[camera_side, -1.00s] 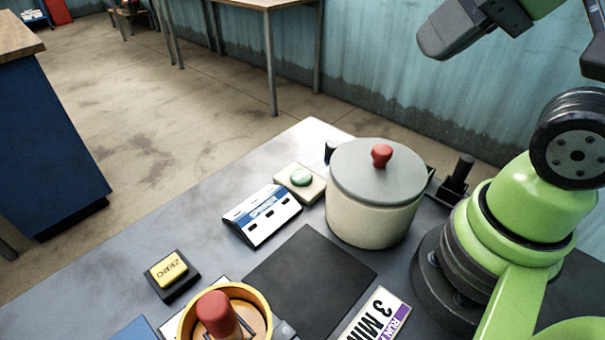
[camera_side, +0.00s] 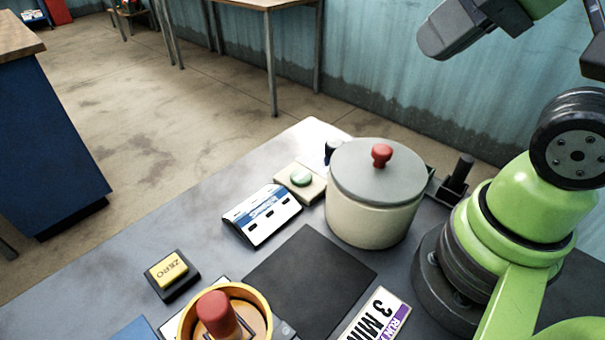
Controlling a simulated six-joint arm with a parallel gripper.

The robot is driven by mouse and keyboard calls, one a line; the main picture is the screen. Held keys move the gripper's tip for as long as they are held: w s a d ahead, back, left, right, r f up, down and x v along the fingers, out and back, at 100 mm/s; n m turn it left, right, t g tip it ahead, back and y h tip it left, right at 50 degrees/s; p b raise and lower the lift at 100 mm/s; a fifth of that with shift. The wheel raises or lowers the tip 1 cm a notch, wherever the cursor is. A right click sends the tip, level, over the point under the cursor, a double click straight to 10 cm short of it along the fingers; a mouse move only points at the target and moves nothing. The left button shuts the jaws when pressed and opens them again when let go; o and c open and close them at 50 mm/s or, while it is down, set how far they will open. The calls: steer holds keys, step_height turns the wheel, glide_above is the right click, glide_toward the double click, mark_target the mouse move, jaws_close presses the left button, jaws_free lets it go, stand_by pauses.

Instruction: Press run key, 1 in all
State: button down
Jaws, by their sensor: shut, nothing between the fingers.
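My gripper (camera_side: 440,43) is the dark grey end of my arm at the top right. It is shut and empty, high above the table and well apart from the button. A yellow key marked ZERO (camera_side: 168,269) on a black base lies at the table's left side.
A cream pot (camera_side: 368,220) with a grey lid and red knob stands right beside the button. A white panel (camera_side: 262,215) lies in front of it. A dark mat (camera_side: 310,270), a red-topped object (camera_side: 218,312) in a yellow ring and a "3 MIN" card (camera_side: 375,318) are nearer.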

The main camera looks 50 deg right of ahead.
stand_by(0.6)
steer(key=m+g+h, duration=0.1)
steer(key=m+h, duration=0.8)
steer(key=m, duration=2.4)
glide_above(299, 176)
step_height(299, 176, down, 18)
steer(key=shift+a+r, duration=0.1)
steer(key=shift+f, duration=4.4)
steer(key=shift+f, duration=0.15)
